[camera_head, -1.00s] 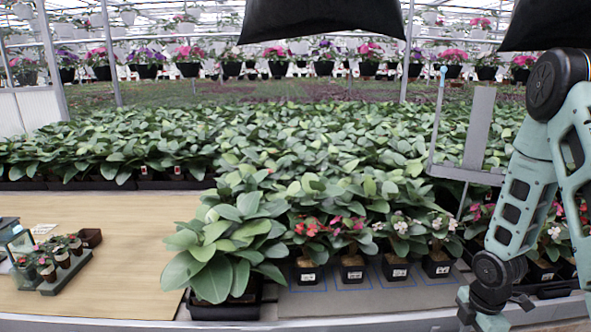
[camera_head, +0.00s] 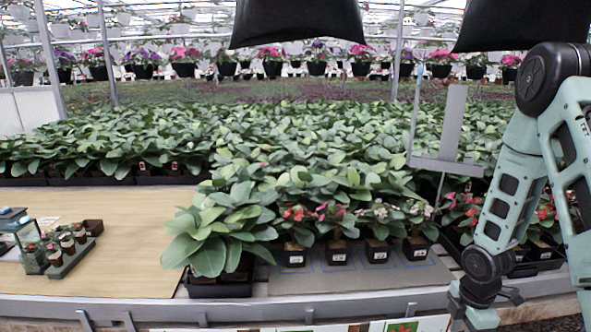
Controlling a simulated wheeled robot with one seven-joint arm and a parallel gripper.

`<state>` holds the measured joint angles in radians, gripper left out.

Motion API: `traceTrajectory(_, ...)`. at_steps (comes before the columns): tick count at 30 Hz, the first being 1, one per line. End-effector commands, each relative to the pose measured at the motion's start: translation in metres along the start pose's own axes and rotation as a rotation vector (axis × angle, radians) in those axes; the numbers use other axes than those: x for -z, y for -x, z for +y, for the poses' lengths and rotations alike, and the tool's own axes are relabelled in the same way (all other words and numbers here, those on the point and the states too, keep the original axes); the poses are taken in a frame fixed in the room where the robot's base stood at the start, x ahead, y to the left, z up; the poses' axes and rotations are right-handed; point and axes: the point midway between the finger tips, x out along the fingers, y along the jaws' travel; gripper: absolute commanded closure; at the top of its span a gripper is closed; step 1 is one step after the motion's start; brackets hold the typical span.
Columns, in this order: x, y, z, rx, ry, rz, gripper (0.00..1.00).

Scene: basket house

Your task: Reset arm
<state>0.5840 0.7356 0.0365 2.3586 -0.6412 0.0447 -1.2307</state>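My arm shows at the right edge of the head view, bent, in pale teal with dark joints. My gripper (camera_head: 482,318) is at the lower right, in front of the bench edge and near the bottom of the picture. Its fingers are small and partly cut off, so I cannot tell whether it is open or shut. Nothing held can be made out.
Small potted flowers (camera_head: 336,252) stand in a row on a grey mat (camera_head: 345,280). A leafy plant in a black tray (camera_head: 218,288) is left of them. A wooden board (camera_head: 100,270) lies mostly bare, with a rack of tiny pots (camera_head: 68,262) at left. A metal bench rail (camera_head: 300,308) runs in front.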

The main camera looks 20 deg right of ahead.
Motion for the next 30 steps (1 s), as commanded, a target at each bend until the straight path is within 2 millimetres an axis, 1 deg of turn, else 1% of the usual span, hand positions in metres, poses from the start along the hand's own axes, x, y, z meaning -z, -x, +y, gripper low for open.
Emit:
traceTrajectory(7,0.028,0.019,0.009,-0.009,-0.046,-0.008,0.71)
traceTrajectory(11,0.053,0.037,0.014,-0.018,-0.089,-0.013,0.71)
traceTrajectory(14,0.080,0.054,0.015,-0.026,-0.132,-0.015,0.71)
traceTrajectory(17,0.112,0.075,0.013,-0.032,-0.184,-0.015,0.71)
traceTrajectory(20,0.153,0.101,0.003,-0.041,-0.249,-0.008,0.71)
traceTrajectory(21,0.173,0.114,-0.005,-0.043,-0.279,-0.004,0.71)
traceTrajectory(23,0.205,0.134,-0.022,-0.044,-0.330,0.005,0.71)
traceTrajectory(24,0.226,0.148,-0.038,-0.042,-0.368,0.013,0.71)
traceTrajectory(26,0.254,0.167,-0.065,-0.034,-0.421,0.024,0.71)
traceTrajectory(27,0.270,0.179,-0.085,-0.027,-0.456,0.030,0.71)
traceTrajectory(29,0.288,0.194,-0.114,-0.014,-0.504,0.038,0.71)
traceTrajectory(30,0.298,0.202,-0.133,-0.005,-0.531,0.043,0.71)
